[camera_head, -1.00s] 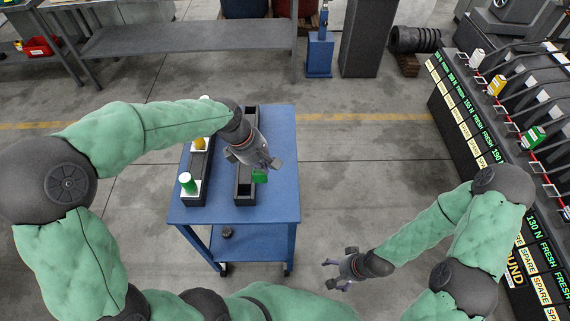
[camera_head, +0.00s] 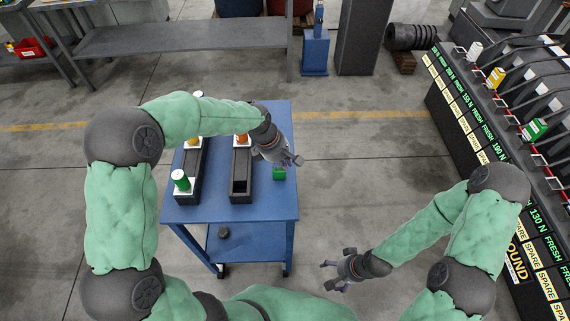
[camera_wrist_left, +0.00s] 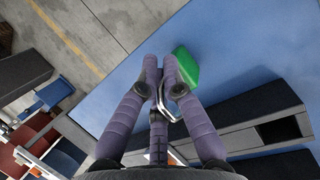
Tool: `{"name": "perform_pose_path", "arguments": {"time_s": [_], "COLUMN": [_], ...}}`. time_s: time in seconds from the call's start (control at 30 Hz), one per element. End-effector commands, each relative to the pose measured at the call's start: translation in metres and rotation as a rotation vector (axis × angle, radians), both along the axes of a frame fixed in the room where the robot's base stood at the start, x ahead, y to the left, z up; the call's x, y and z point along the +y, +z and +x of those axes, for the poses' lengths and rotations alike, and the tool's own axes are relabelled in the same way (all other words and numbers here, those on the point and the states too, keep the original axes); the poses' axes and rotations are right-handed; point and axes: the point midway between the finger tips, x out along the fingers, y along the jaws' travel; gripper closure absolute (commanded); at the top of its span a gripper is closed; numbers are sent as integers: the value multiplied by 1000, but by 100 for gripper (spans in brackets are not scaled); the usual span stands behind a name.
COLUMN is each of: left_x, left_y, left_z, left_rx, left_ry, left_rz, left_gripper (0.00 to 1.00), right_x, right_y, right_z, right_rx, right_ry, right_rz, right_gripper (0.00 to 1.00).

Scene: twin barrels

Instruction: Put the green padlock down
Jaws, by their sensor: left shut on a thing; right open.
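The green padlock (camera_head: 279,174) is at the right side of the blue cart top (camera_head: 268,213), beside the right-hand black tray. My left gripper (camera_head: 292,161) is shut on its metal shackle. The left wrist view shows the green body (camera_wrist_left: 187,66) just beyond the fingertips (camera_wrist_left: 165,82), over bare blue surface. I cannot tell whether the padlock touches the cart top. My right gripper (camera_head: 338,272) is open and empty, low over the floor to the right of the cart.
Two long black trays (camera_head: 242,198) stand on the cart. The left one holds a green cylinder (camera_head: 181,181) and other coloured pieces; an orange piece (camera_head: 241,139) is at the far end of the right one. A rack (camera_head: 474,124) with coloured padlocks stands at far right.

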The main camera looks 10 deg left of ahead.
Motion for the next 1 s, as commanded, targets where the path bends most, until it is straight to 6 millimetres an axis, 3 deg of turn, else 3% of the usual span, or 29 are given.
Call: {"name": "perform_pose_path", "arguments": {"time_s": [0.4, 0.43, 0.5, 0.83, 1.0], "left_x": [0, 0, 0, 0, 4], "left_y": [-6, -5, -5, -4, 10], "left_z": [1, 1, 0, 0, -1], "left_rx": [-3, -3, -2, -2, -4], "left_ry": [1, 0, 0, 0, 1], "left_rz": [0, 0, 0, 0, 0], "left_gripper": [100, 84, 68, 68, 68], "right_x": [0, 0, 0, 0, 0], "right_y": [-1, -1, -1, -1, 4], "right_z": [0, 0, 0, 0, 0], "right_rx": [0, 0, 0, 0, 0], "right_ry": [0, 0, 0, 0, 0], "right_rz": [0, 0, 0, 0, 0], "right_gripper": [14, 14, 14, 14, 14]}}
